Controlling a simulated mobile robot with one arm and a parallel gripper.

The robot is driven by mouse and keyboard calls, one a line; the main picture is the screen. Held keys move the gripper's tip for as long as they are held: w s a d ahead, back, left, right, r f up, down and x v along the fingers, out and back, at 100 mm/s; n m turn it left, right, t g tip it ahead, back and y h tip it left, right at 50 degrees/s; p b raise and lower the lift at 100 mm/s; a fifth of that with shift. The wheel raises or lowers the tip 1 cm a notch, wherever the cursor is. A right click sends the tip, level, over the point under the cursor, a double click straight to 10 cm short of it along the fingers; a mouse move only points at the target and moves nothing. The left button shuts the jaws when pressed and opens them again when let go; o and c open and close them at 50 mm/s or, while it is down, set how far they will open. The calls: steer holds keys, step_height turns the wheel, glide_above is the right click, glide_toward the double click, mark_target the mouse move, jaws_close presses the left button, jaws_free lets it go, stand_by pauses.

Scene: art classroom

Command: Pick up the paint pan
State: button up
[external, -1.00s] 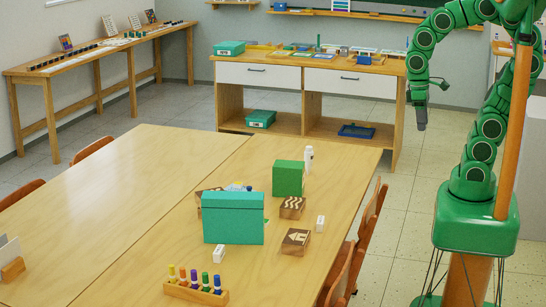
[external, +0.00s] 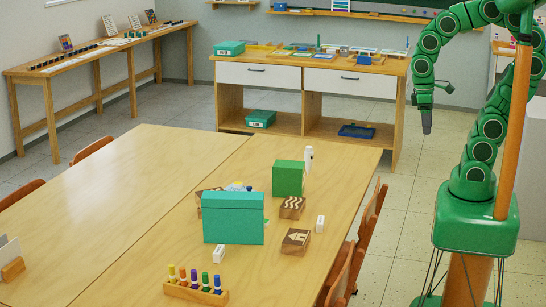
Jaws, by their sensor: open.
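A shallow dark blue tray (external: 356,131), which looks like the paint pan, lies on the lower right shelf of the wooden cabinet at the back. My gripper (external: 427,126) hangs pointing down from the green arm, to the right of the cabinet and apart from the tray. It is open, and nothing shows in it. The fingers are small and dark in this view.
The cabinet (external: 300,75) has white drawers and several art items on top. A teal box (external: 261,119) sits on its lower left shelf. A large wooden table (external: 130,200) with boxes, blocks and a marker rack fills the front.

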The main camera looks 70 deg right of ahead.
steer(key=w+a, duration=0.3)
steer(key=w, duration=1.3)
steer(key=t, duration=0.2)
glide_above(266, 221)
steer(key=shift+m, duration=0.4)
steer(key=f, duration=2.4)
steer(key=shift+s+f, duration=0.25)
steer(key=shift+f, duration=0.15)
steer(key=shift+w+f, duration=0.2)
steer(key=shift+f, duration=1.7)
steer(key=shift+w+f, duration=0.15)
steer(key=shift+f, duration=1.7)
steer(key=c, duration=1.1)
